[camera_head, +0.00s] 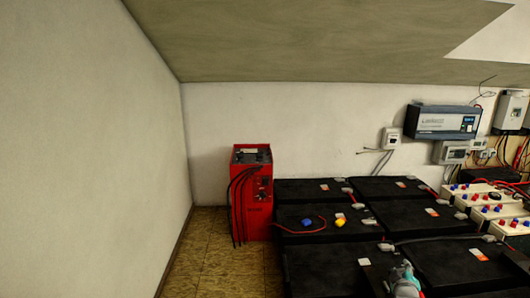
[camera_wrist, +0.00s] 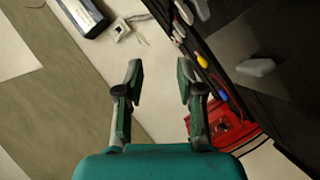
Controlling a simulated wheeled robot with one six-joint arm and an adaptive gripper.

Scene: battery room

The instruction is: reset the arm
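My gripper (camera_wrist: 160,82) shows in the wrist view with its two dark green fingers apart and nothing between them. Behind the gap I see only wall and the edge of the black batteries, in a turned view. In the head view a teal and grey part of my arm (camera_head: 403,281) shows at the bottom right, in front of the black batteries. The fingertips cannot be made out there.
Black batteries (camera_head: 310,190) fill the right side, with a blue piece (camera_head: 307,223) and a yellow piece (camera_head: 340,221) on top. A red charger (camera_head: 252,195) stands left of them. A wall inverter (camera_head: 443,122) hangs behind. The floor at left (camera_head: 215,262) is clear.

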